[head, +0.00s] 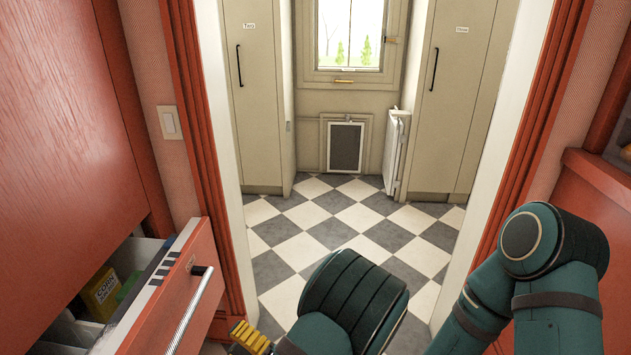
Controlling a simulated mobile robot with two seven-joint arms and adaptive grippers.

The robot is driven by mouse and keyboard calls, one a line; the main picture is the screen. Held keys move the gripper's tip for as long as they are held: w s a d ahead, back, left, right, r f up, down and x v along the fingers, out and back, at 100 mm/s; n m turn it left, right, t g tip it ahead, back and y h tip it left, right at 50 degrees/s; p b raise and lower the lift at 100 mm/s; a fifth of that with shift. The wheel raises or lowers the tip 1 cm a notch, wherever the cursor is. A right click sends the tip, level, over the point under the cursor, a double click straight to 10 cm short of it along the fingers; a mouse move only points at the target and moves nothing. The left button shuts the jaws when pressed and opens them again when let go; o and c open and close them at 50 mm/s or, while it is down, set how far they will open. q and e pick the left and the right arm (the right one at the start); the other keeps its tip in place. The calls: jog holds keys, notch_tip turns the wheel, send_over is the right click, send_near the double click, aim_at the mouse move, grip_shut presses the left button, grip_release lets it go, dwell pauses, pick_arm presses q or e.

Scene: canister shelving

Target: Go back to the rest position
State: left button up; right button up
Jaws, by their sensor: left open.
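The yellow ridged finger part of my left gripper (250,338) shows at the bottom edge of the head view, left of my teal arm link. Most of this gripper is cut off or hidden. It is open, and nothing shows in it. It is near the front of an open red drawer (168,300), with a small gap seen in the picture. My right arm (548,270) is bent at the right, and its gripper is out of view.
The open drawer holds a yellow box (100,293) and juts out at lower left. A doorway with red trim (205,150) opens ahead onto a clear checkered floor (345,222). Tall pale cabinets (255,100) flank it, with a white radiator (397,150) beyond.

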pick_arm(q)
jog(key=s+a+f+n+g+h, duration=0.3)
jog(key=s+a+f+n+g, duration=0.3)
jog(key=s+f+n+g, duration=0.25)
jog(key=s+d+f+n+g+h, duration=0.4)
jog(key=s+f+n+g+h, duration=0.3)
jog(key=s+n, duration=0.25)
jog(key=s+d+f+n+h, duration=0.1)
jog(key=d+f+n+h, duration=0.1)
jog(key=d+n+h, duration=0.5)
jog(key=w+n+t+h, duration=0.4)
jog(key=w+n+t, duration=0.4)
jog(key=n, duration=1.1)
jog(key=shift+w+r+h, duration=0.3)
jog(key=shift+w+r, duration=0.1)
jog(key=shift+w, duration=0.3)
